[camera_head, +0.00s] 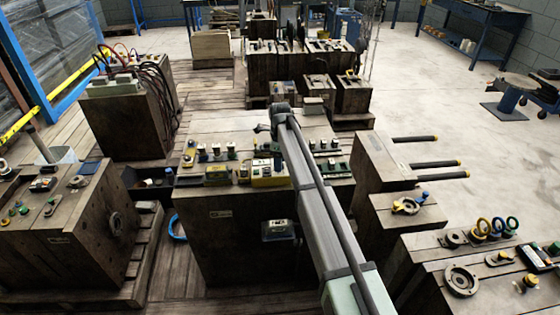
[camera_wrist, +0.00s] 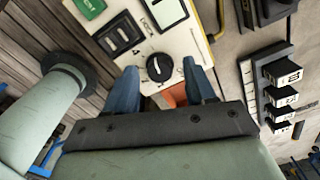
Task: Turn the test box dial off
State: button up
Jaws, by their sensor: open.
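The test box is a yellow case with a cream panel (camera_head: 262,170) on the middle wooden block in the head view. In the wrist view its cream panel (camera_wrist: 181,48) carries a round black dial (camera_wrist: 158,67) with a pale pointer mark and small markings around it, too small to read. My gripper (camera_wrist: 160,72) is open, with one blue finger on each side of the dial. I cannot tell whether the fingers touch it. In the head view my arm reaches over the block, and the dial is not clear there.
In the wrist view, a black switch panel (camera_wrist: 119,34) and a green panel (camera_wrist: 85,8) lie left of the dial. A row of black switches (camera_wrist: 283,97) is at the right. An orange part (camera_wrist: 175,97) shows between the fingers. Other blocks with controls stand around.

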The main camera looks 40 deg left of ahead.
grip_shut()
dwell(0.4)
